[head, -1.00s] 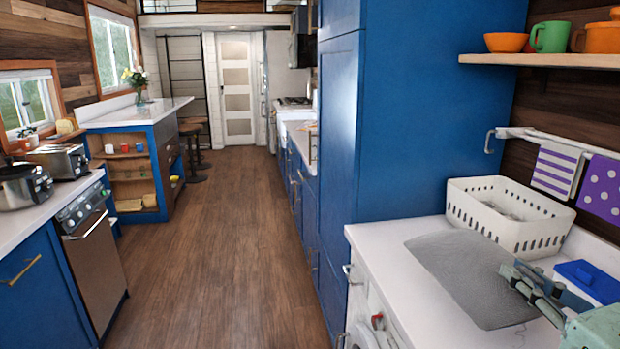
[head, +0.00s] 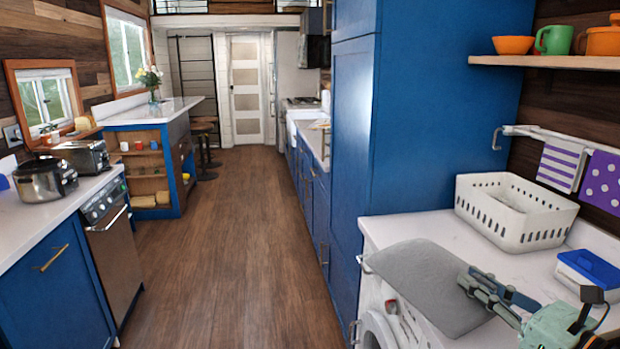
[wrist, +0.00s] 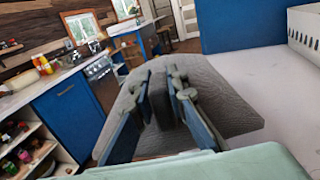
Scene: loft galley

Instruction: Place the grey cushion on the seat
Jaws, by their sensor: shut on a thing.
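The grey cushion (head: 425,285) is a flat, quilted square held at the front left edge of the white counter in the head view. My gripper (head: 482,284) is shut on its right side, and the cushion sticks out past the counter edge toward the aisle. In the wrist view the cushion (wrist: 205,85) spreads out ahead of my gripper (wrist: 167,85), with a fold of it between the fingers. Stools (head: 204,135) stand by the far island, small and partly hidden behind it. I cannot tell which seat the task means.
A white perforated basket (head: 515,215) and a blue-lidded box (head: 590,275) stand on the counter (head: 385,232). A tall blue cabinet (head: 435,110) rises behind it. The wooden floor aisle (head: 235,260) is clear. A pot (head: 42,180) and toaster (head: 82,155) sit on the left counter.

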